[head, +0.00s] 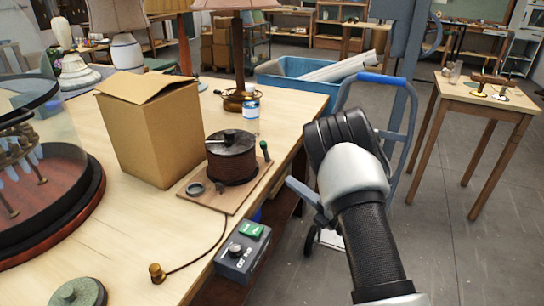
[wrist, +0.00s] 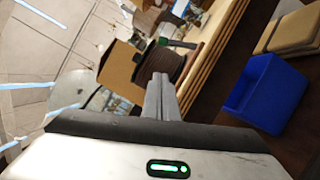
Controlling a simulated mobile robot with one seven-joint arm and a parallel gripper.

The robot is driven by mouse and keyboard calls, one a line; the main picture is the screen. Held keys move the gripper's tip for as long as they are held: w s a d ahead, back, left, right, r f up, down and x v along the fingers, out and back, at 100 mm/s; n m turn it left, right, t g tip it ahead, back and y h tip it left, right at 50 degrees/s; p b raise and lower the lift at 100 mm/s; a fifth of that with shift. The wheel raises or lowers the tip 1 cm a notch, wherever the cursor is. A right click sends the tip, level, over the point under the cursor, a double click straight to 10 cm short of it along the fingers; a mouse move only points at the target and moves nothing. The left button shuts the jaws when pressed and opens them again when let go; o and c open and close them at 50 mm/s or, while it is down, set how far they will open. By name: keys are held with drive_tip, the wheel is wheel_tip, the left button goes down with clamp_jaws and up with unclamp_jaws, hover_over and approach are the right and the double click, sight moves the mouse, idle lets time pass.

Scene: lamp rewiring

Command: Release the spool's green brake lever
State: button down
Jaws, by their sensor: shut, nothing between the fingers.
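The spool (head: 231,160), wound with dark brown cord, stands on a small wooden board (head: 222,201) near the table's right edge. In the head view my arm stands right of the spool, and my fingertips are not clear.
A cardboard box (head: 146,135) stands left behind the spool. A bottle (head: 251,110) and lamps stand farther back. A control box (head: 243,252) with a green button is at the table's front edge. A glass dome (head: 70,100) is at left. A hand truck (head: 404,120) stands behind my arm.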

drive_tip(key=shift+a, duration=0.1)
approach(264, 147)
drive_tip(key=s+a+f+x, duration=0.1)
drive_tip(key=x, duration=0.5)
drive_tip(key=shift+w+d+r, duration=0.15)
drive_tip(key=shift+w+r, duration=0.05)
drive_tip(key=shift+w, duration=0.15)
drive_tip(key=shift+w+r+m, duration=0.2)
drive_tip(key=shift+m, duration=0.2)
drive_tip(key=shift+w+d+r+m+h, duration=0.15)
drive_tip(key=shift+m+h, duration=0.15)
drive_tip(key=shift+w+d+r+m+g+h+p, duration=0.15)
drive_tip(key=shift+w+d+r+m+g+h, duration=0.15)
drive_tip(key=shift+w+m, duration=0.65)
drive_tip(key=shift+w+d+r+m+g+h+p, duration=0.2)
drive_tip(key=shift+w+d+r+m+g+h, duration=0.1)
drive_tip(key=shift+w+m, duration=0.65)
drive_tip(key=shift+w+d+r+m+g+h+p, duration=0.25)
drive_tip(key=shift+w+m, duration=0.45)
drive_tip(key=shift+m, duration=0.5)
